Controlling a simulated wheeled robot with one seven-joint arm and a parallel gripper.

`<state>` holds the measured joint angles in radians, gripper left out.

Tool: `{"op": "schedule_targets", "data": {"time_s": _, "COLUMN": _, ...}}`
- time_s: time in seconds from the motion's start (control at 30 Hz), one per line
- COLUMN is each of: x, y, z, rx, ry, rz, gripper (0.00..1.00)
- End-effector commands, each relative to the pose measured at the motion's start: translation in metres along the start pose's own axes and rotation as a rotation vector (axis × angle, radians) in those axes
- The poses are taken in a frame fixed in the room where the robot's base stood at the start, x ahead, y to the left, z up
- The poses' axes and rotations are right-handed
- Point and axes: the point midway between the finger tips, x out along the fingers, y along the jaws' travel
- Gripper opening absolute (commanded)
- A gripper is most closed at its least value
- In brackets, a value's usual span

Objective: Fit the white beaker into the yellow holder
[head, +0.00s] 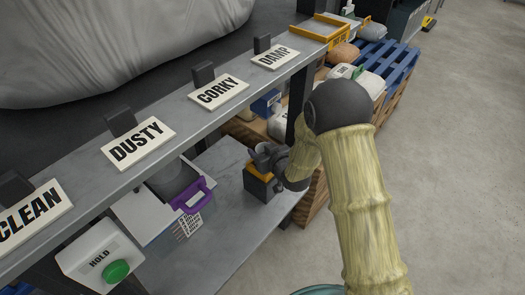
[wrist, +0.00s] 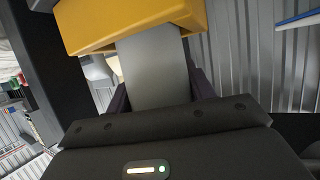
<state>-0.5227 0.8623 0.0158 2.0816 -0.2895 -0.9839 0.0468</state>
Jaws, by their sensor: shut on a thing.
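The yellow holder (head: 257,172) has a yellow top on a dark block and stands on the lower grey shelf, near its right end. My gripper (head: 270,158) is right at the holder's top, reaching in from the right. It is shut on the white beaker (head: 264,147), of which only a small pale part shows in the head view. In the wrist view the beaker (wrist: 155,75) looks grey in shadow between the dark fingers, and its far end meets the yellow holder (wrist: 130,22). I cannot tell whether the beaker is inside the holder or just against it.
A bin with a purple handle (head: 193,195) and a white HOLD box (head: 100,255) are nearer. A blue pallet (head: 390,65) stands behind. The right floor is clear.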

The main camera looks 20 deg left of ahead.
Motion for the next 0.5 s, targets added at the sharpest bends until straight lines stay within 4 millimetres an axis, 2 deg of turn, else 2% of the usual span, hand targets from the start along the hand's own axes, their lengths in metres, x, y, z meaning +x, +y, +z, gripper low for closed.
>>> {"op": "schedule_targets", "data": {"time_s": 0.3, "x": 0.0012, "y": -0.0001, "z": 0.0027, "rx": 0.001, "ry": 0.001, "rz": 0.0, "gripper": 0.28}}
{"op": "schedule_targets", "data": {"time_s": 0.33, "x": 0.0011, "y": -0.0002, "z": 0.0028, "rx": 0.001, "ry": 0.0, "rz": 0.0, "gripper": 0.55}}
{"op": "schedule_targets", "data": {"time_s": 0.43, "x": 0.0007, "y": -0.0002, "z": 0.002, "rx": 0.001, "ry": 0.0, "rz": 0.0, "gripper": 0.75}}
{"op": "schedule_targets", "data": {"time_s": 0.5, "x": 0.0007, "y": -0.0002, "z": 0.002, "rx": 0.0, "ry": 0.0, "rz": 0.0, "gripper": 0.75}}
